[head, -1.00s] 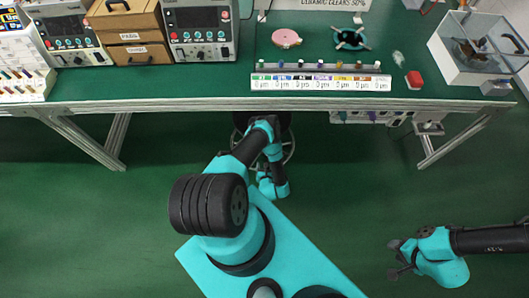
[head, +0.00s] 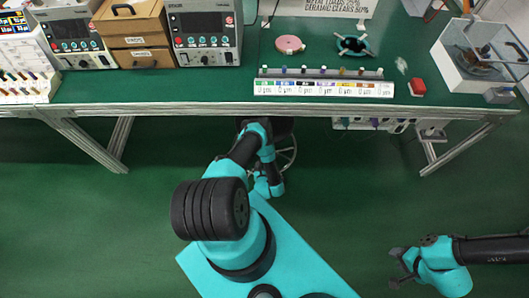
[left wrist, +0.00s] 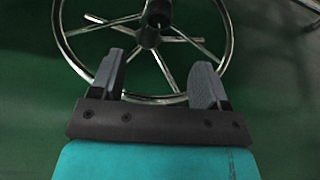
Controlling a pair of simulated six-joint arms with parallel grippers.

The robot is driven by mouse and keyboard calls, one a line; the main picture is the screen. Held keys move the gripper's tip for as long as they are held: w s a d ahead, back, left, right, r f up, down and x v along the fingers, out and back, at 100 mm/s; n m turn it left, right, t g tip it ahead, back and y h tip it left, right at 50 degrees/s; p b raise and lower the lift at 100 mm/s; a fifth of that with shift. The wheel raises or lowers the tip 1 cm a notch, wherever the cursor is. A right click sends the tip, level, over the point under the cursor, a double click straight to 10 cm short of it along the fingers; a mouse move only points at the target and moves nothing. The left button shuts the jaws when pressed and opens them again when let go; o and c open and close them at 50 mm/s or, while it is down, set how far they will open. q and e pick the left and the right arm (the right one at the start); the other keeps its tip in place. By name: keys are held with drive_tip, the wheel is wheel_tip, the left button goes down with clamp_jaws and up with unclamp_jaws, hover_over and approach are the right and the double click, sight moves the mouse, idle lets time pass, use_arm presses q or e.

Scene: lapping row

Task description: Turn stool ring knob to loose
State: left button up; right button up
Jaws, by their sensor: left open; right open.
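The stool shows in the left wrist view as a chrome foot ring (left wrist: 84,68) with thin spokes and a dark central column. A dark round knob (left wrist: 149,37) sits on the column near the top of that view. My left gripper (left wrist: 160,80) is open and empty, its two fingers spread below the knob and apart from it. In the head view the stool (head: 290,150) is mostly hidden under the bench and behind my left arm, and the left fingers are hidden there. My right gripper (head: 397,268) is open and empty over the floor at the lower right.
The green workbench (head: 200,88) crosses above the stool, with a metal front edge. On it stand control units (head: 204,30), wooden drawers (head: 135,40), a labelled bottle rack (head: 325,88) and a clear box (head: 460,70). A power strip hangs underneath. The floor at right is open.

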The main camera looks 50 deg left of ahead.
use_arm(q)
drive_tip(key=x, duration=1.3)
drive_tip(key=shift+w+a, duration=0.1)
drive_tip(key=c, duration=0.9)
